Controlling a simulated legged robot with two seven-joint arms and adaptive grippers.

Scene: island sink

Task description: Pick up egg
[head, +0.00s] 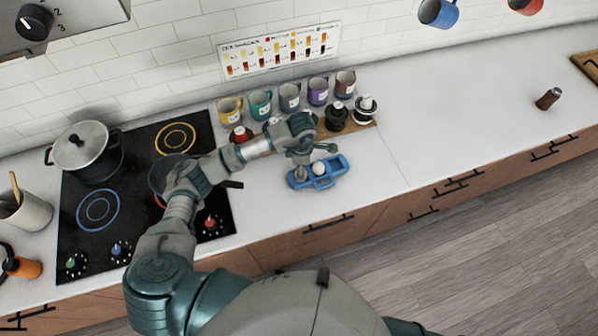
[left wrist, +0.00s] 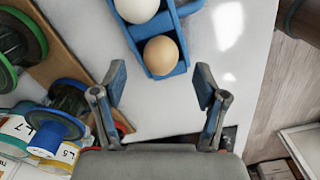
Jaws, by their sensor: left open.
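A blue egg tray (head: 323,184) lies on the white counter; it also shows at the top of the left wrist view (left wrist: 185,66). A white egg (head: 319,168) sits in it, its top cut off by the frame in the left wrist view (left wrist: 137,8). A brown egg (left wrist: 161,55) sits in the tray's near end, and in the head view it is mostly hidden by my gripper. My left gripper (left wrist: 160,85) is open and empty, its fingers pointing toward the brown egg, one to each side and apart from it. It hangs over the tray in the head view (head: 302,156). My right gripper is out of view.
A wooden board (head: 362,125) with black and red-topped items stands beside the tray, with several mugs (head: 289,97) behind. The black cooktop (head: 130,215) with a lidded pot (head: 85,150) is at left. The counter right of the tray is clear up to a small brown shaker (head: 548,98).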

